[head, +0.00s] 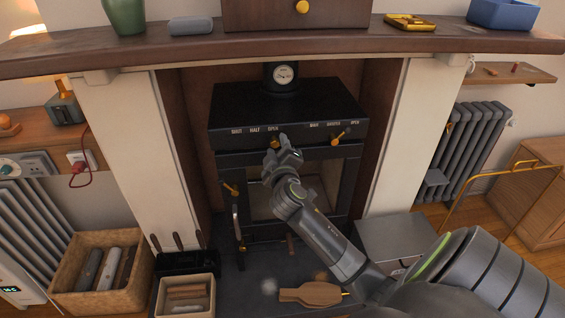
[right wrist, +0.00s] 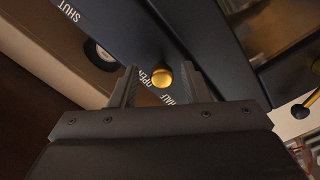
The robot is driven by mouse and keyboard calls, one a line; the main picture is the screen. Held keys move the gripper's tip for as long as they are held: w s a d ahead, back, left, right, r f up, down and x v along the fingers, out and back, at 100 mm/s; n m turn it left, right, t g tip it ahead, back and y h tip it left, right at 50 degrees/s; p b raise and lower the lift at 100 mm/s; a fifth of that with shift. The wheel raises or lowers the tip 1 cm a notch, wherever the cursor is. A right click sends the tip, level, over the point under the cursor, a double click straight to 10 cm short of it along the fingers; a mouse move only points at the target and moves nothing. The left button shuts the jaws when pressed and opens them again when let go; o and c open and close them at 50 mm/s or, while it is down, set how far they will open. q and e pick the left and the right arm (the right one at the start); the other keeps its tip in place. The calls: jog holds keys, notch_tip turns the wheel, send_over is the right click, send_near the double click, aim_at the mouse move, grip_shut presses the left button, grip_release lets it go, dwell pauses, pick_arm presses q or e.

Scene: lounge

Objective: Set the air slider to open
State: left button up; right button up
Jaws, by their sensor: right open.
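The black stove (head: 290,112) has two gold controls on its front. The left one, a round gold knob (head: 275,143), sits under the lettering OPEN, right of HALF; I take it for the air slider. In the right wrist view this gold knob (right wrist: 162,74) is beside OPEN, between the fingertips. My right gripper (head: 282,154) is open just below the knob; its fingers (right wrist: 153,86) are on either side of it, and I cannot tell whether they touch. The second control, a gold lever (head: 338,139), is further right. My left gripper is not in view.
The wooden mantel (head: 180,49) overhangs the stove, with a green vase (head: 124,15) and other items on it. A wicker log basket (head: 72,302) and a wooden kindling box (head: 207,285) stand at lower left.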

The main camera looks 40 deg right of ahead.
jog(key=v, duration=1.6)
jog(key=shift+s+a, duration=0.2)
jog(key=shift+s, duration=0.1)
